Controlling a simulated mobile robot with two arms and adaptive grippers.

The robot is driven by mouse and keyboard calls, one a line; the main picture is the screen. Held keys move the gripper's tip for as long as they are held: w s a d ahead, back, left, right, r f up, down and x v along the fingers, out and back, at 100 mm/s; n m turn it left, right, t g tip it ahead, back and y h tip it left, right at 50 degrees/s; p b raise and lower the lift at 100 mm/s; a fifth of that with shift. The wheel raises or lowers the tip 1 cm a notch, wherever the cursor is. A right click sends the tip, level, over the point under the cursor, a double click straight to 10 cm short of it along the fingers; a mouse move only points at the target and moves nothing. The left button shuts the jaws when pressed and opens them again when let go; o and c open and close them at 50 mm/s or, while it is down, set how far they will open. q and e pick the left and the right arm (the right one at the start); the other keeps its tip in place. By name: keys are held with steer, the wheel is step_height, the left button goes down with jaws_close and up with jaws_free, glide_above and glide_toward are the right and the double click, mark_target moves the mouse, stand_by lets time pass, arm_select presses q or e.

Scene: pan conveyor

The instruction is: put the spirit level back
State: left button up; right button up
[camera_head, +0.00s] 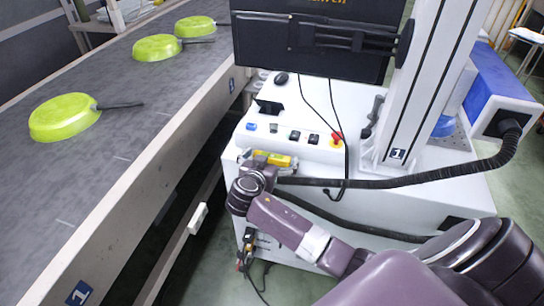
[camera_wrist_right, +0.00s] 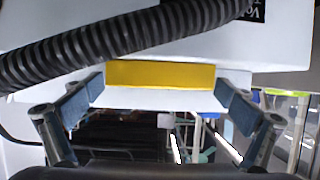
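The spirit level is a small yellow bar (camera_head: 276,159) at the front-left edge of the white cart's top in the head view. In the right wrist view the yellow bar (camera_wrist_right: 160,74) lies crosswise between the blue finger pads, one at each end. Whether the bar touches the cart is hard to tell. My left gripper is not in view.
The white cart (camera_head: 370,208) carries buttons, a red knob (camera_head: 337,138) and a dark monitor (camera_head: 315,45). A thick black ribbed hose (camera_head: 420,181) crosses its front, close by in the wrist view. The conveyor (camera_head: 120,130) with green pans (camera_head: 65,116) runs at the left.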

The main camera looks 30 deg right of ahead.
steer(key=shift+s+a+r, duration=0.15)
steer(key=shift+a+r, duration=0.05)
steer(key=p+v, duration=0.5)
steer(key=v, duration=0.5)
steer(key=s+a+f+n+g+y, duration=0.1)
steer(key=s+a+f+n+y, duration=0.2)
steer(key=f, duration=0.7)
steer(key=s+f+n+g+y, duration=0.1)
steer(key=s+f+n, duration=0.2)
steer(key=s+f, duration=0.55)
steer(key=s+a+f+n+g+y, duration=0.1)
steer(key=a+f+n+g+y, duration=0.15)
steer(key=f, duration=1.05)
steer(key=s+f+n+g+y, duration=0.1)
steer(key=s+f, duration=0.5)
steer(key=s, duration=0.5)
steer(key=s+f+n+g+y, duration=0.1)
steer(key=s+f, duration=0.5)
steer(key=s, duration=0.5)
steer(key=s+a+f+n+g+y, duration=0.1)
steer(key=s+f+n, duration=0.1)
steer(key=s+f, duration=0.4)
steer(key=s, duration=0.5)
steer(key=shift+s+y, duration=0.35)
steer(key=shift+s, duration=0.05)
steer(key=shift+a, duration=0.1)
